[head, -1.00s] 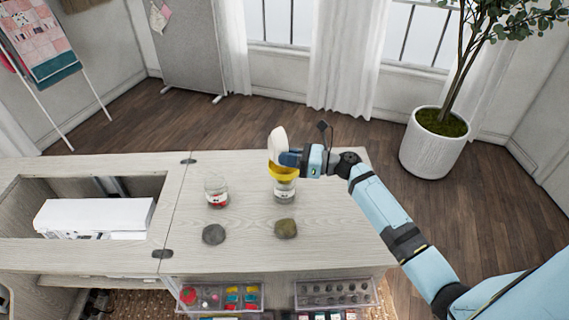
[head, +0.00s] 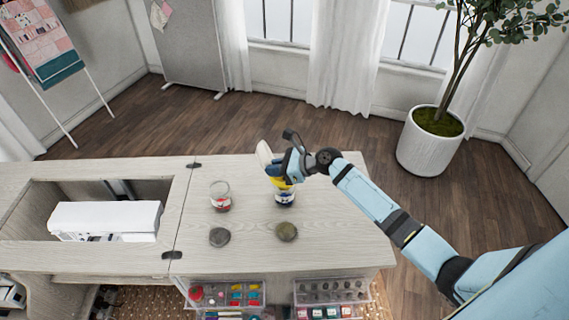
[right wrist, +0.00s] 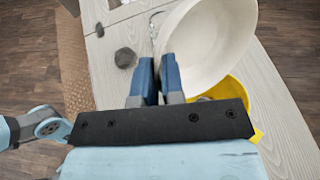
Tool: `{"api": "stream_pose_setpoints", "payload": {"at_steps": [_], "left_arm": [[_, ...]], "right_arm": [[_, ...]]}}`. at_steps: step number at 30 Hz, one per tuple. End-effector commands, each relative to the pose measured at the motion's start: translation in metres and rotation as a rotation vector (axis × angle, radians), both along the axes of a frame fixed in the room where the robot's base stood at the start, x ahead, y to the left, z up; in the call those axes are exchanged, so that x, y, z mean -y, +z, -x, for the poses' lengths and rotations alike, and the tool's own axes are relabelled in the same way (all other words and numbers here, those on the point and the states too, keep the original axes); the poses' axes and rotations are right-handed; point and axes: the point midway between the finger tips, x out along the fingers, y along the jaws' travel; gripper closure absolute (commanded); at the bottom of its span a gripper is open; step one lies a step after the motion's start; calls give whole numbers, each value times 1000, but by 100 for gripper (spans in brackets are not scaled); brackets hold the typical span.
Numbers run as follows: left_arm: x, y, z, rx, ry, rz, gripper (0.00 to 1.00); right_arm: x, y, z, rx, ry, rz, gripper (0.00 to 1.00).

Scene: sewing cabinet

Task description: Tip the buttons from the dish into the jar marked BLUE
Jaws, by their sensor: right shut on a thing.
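My right gripper (head: 273,165) is shut on the white dish (head: 263,153) and holds it steeply tipped over the yellow funnel (head: 278,183). In the right wrist view my fingers (right wrist: 160,72) grip the rim of the dish (right wrist: 222,40), whose visible inside looks bare. Part of the funnel (right wrist: 237,95) shows below it. The funnel sits above a glass jar (head: 285,199) with something blue inside; its label is too small to read. Another glass jar (head: 220,198) with red contents stands to the left. My left gripper is out of view.
A white sewing machine (head: 105,220) lies in the recess at left. Open trays (head: 330,297) of small items are below the front edge.

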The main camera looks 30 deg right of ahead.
Motion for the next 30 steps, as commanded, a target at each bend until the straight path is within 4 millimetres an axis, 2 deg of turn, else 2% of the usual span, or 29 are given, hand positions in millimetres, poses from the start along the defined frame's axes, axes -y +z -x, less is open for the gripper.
{"api": "stream_pose_setpoints", "payload": {"at_steps": [1,3,9,13,14,19,23,30], "left_arm": [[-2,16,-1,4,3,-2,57],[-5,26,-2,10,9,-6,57],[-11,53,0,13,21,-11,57],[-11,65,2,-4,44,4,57],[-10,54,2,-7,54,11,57],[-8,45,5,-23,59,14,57],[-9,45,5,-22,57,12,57],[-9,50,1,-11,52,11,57]], "right_arm": [[-1,8,0,-5,0,16,100],[-3,8,-1,-10,0,40,100],[-7,6,-2,-25,0,117,100],[-11,3,-3,-38,1,178,100],[-12,-4,-3,-42,2,199,100],[-18,-10,-4,-63,1,312,100],[-22,-13,-6,-84,-1,400,100],[-37,-6,-8,-120,-1,562,100]]}}
